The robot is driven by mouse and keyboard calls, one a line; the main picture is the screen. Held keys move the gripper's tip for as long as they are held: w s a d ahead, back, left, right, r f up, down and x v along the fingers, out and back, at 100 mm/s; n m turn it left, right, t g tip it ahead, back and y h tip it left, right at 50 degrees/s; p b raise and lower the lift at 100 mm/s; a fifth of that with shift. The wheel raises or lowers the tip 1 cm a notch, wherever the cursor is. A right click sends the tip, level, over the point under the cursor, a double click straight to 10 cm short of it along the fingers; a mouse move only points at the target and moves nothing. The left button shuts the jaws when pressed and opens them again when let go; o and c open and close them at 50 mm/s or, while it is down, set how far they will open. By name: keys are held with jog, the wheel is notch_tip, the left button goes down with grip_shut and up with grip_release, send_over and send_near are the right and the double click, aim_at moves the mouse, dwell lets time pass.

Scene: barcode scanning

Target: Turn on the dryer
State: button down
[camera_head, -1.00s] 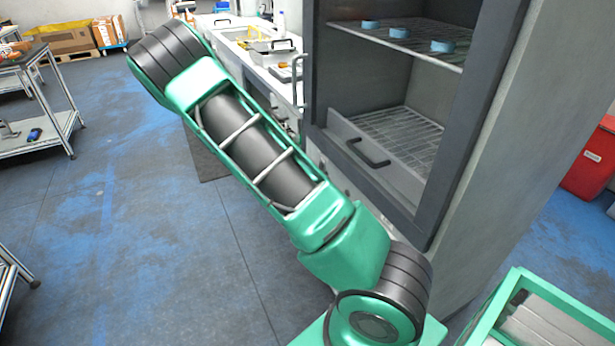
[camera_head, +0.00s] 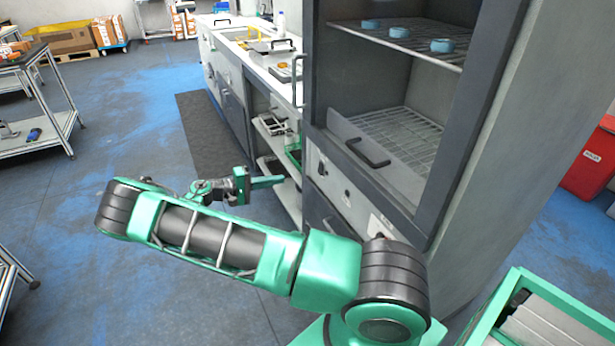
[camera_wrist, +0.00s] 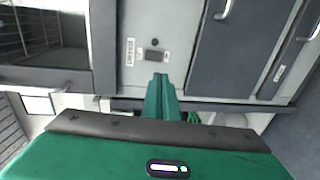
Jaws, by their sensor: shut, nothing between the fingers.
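The dryer (camera_head: 540,130) is a tall grey cabinet with an open chamber and wire shelves, right of centre in the head view. Its pale front panel (camera_head: 335,180) below the chamber carries a dark switch (camera_head: 322,165) and a dark round part (camera_head: 346,198). The wrist view shows a black rectangular switch (camera_wrist: 154,56) with a small round button (camera_wrist: 155,42) above it and a label beside it. My gripper (camera_head: 281,181) is shut and empty, in front of and left of the panel. Its green fingertips (camera_wrist: 160,76) appear just below the switch; contact cannot be told.
Blue rings (camera_head: 442,46) lie on the dryer's upper shelf. A white counter (camera_head: 270,68) with open shelves adjoins the dryer at left. A green-framed container (camera_head: 560,310) is at lower right. A red bin (camera_head: 590,160) stands far right.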

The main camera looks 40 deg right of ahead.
jog(key=x, duration=1.4)
jog(key=shift+d+h, duration=0.25)
jog(key=shift+h, duration=0.05)
jog(key=shift+a+f, duration=0.1)
send_near(319, 172)
jog(key=w+a+f, duration=0.2)
jog(key=a+f, duration=0.1)
jog(key=a, duration=0.4)
dwell(0.3)
jog(key=shift+d+r, duration=0.1)
jog(key=shift+r, duration=0.05)
dwell(0.4)
